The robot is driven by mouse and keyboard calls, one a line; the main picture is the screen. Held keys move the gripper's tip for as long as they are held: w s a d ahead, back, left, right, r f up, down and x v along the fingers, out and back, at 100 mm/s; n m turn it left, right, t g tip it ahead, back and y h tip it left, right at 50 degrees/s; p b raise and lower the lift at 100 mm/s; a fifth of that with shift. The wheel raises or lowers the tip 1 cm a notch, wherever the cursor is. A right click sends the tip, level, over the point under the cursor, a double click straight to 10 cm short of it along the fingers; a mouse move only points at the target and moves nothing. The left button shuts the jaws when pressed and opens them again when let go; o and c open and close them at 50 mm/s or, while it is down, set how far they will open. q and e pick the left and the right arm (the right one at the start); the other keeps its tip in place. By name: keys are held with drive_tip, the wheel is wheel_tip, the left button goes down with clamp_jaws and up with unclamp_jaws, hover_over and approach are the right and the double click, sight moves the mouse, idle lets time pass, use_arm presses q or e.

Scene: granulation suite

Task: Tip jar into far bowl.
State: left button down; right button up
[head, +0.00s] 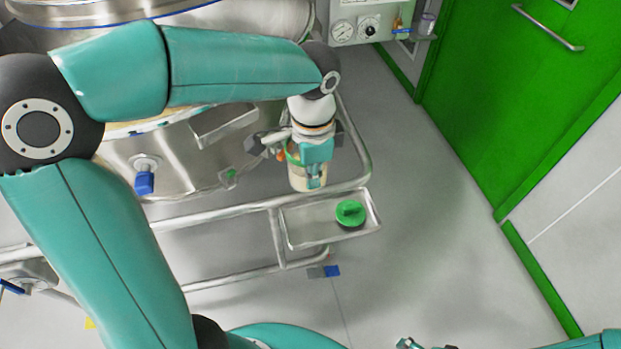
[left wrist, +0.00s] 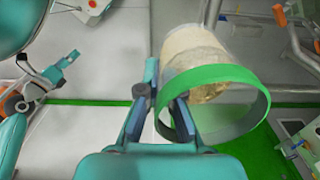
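My left gripper (head: 318,150) is shut on the jar (head: 307,178), a clear container with a green collar and pale contents, held above the floor by the steel rail. In the left wrist view the jar (left wrist: 196,48) shows its green-rimmed mouth towards the camera, with pale powder inside; the fingers (left wrist: 162,105) are at its collar. A large steel vessel (head: 185,155) stands on the left, and a steel rim (head: 110,14) shows at top left, partly behind my arm. I cannot tell which is the far bowl. My right gripper (left wrist: 45,64) looks open and empty in the left wrist view.
A green lid (head: 350,213) lies on a small steel tray (head: 298,236) fixed to the tubular rail (head: 215,213). A gauge panel (head: 358,27) is at the top. A green door (head: 540,85) is at right. The grey floor (head: 440,240) between is clear.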

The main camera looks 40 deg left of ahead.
idle(0.5)
drive_tip(key=shift+d, duration=0.1)
drive_tip(key=c, duration=1.1)
use_arm(q)
drive_tip(key=w+d+f+n, duration=0.2)
drive_tip(key=w+f+n, duration=0.2)
drive_tip(key=w+f, duration=0.2)
drive_tip(key=w+d+f+n, duration=0.2)
drive_tip(key=w+f+n, duration=0.2)
drive_tip(key=w+f, duration=0.2)
drive_tip(key=shift+w+d, duration=0.25)
drive_tip(key=shift+w, duration=0.9)
drive_tip(key=shift+f, duration=0.1)
use_arm(e)
drive_tip(key=shift+s+d, duration=0.1)
